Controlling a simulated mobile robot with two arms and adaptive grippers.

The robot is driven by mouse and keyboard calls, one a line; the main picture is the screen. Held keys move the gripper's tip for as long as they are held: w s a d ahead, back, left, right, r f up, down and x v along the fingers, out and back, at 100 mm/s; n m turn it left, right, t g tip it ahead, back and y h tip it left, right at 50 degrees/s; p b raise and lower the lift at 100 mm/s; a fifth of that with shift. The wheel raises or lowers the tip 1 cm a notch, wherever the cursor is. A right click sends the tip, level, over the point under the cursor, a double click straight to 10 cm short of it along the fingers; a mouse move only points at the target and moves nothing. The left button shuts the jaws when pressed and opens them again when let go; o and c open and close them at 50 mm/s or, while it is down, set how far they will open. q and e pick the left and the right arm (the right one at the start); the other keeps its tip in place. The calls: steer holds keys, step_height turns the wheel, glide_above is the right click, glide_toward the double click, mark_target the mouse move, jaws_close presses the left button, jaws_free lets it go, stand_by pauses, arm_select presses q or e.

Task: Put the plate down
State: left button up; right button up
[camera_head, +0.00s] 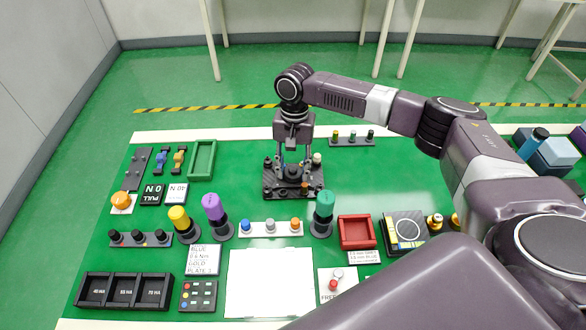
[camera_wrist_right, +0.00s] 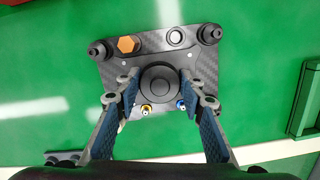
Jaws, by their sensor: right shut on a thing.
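The plate (camera_head: 276,188) is a dark, carbon-patterned square in the upper middle of the green bench. It carries a round black central knob, black corner posts and small fittings. The wrist view shows the plate (camera_wrist_right: 205,62) with an orange hex bolt (camera_wrist_right: 128,44), a silver-ringed fitting (camera_wrist_right: 175,37) and small gold and blue fittings near the fingers. My right gripper (camera_head: 293,166) comes down from above, its fingers (camera_wrist_right: 159,84) on both sides of the central knob, shut on it. The plate looks level; I cannot tell whether it touches the bench. My left gripper is out of view.
A green tray (camera_head: 203,160) stands left, a strip of small knobs (camera_head: 352,137) right behind. In front are a purple-topped post (camera_head: 215,212), a button strip (camera_head: 270,228), a green-topped post (camera_head: 324,212) and a red tray (camera_head: 356,232). Bare green bench surrounds the plate.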

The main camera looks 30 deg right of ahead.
mark_target(294, 167)
steer(key=shift+f, duration=0.1)
steer(key=shift+f, duration=0.15)
steer(key=o, duration=1.4)
steer(key=shift+r, duration=0.3)
steer(key=r, duration=0.4)
steer(key=r+b, duration=0.1)
steer(key=r, duration=0.3)
steer(key=w+d+r, duration=0.1)
steer(key=r, duration=0.3)
steer(key=shift+a, duration=0.1)
